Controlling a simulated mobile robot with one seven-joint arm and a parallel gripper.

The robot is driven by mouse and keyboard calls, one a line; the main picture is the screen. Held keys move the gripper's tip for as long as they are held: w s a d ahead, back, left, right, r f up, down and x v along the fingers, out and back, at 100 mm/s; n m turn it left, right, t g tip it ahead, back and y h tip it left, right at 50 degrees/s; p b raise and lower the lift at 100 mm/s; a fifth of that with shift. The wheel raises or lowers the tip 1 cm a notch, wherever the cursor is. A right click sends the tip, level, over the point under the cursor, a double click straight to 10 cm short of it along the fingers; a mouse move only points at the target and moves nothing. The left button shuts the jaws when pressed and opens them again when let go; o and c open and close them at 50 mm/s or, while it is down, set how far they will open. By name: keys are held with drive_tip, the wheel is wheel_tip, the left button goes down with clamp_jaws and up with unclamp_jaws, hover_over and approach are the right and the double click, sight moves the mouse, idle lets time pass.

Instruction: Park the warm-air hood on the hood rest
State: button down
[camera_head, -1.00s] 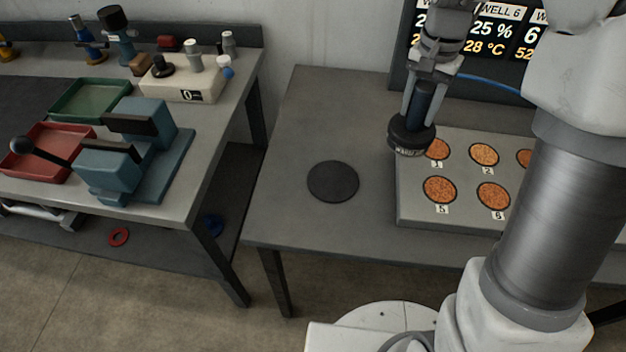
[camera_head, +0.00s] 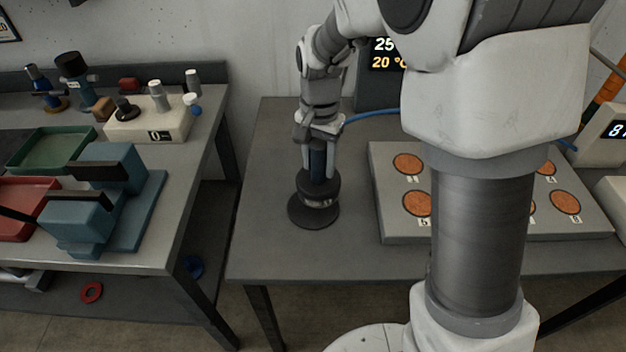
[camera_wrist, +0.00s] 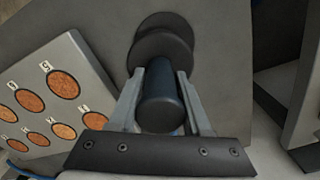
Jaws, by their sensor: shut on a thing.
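The warm-air hood (camera_head: 318,187) is a dark round head with a dark blue upright handle and a blue hose. My gripper (camera_head: 318,168) is shut on its handle. In the wrist view the hood's handle (camera_wrist: 162,102) sits between the two fingers of my gripper (camera_wrist: 163,100). The hood rest (camera_head: 300,212) is a flat dark disc on the grey table. In the head view the hood is upright over the disc, covering much of it. In the wrist view the rest (camera_wrist: 166,24) shows past the hood's head. I cannot tell whether the two touch.
The well plate (camera_head: 388,222) with orange-filled wells lies right of the hood, partly hidden by my arm. A display (camera_head: 384,75) stands behind. A left bench holds a teal press (camera_head: 100,200), a green tray (camera_head: 50,150) and a red tray (camera_head: 25,205). Bare tabletop surrounds the rest.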

sight(313, 179)
drive_tip(key=shift+s+a+f, duration=0.2)
drive_tip(key=shift+a+f, duration=0.2)
drive_tip(key=shift+a, duration=0.2)
drive_tip(key=shift+f+b, duration=0.3)
drive_tip(key=shift+f, duration=1.65)
drive_tip(key=shift+f, duration=0.15)
drive_tip(key=shift+c, duration=1.8)
unclamp_jaws()
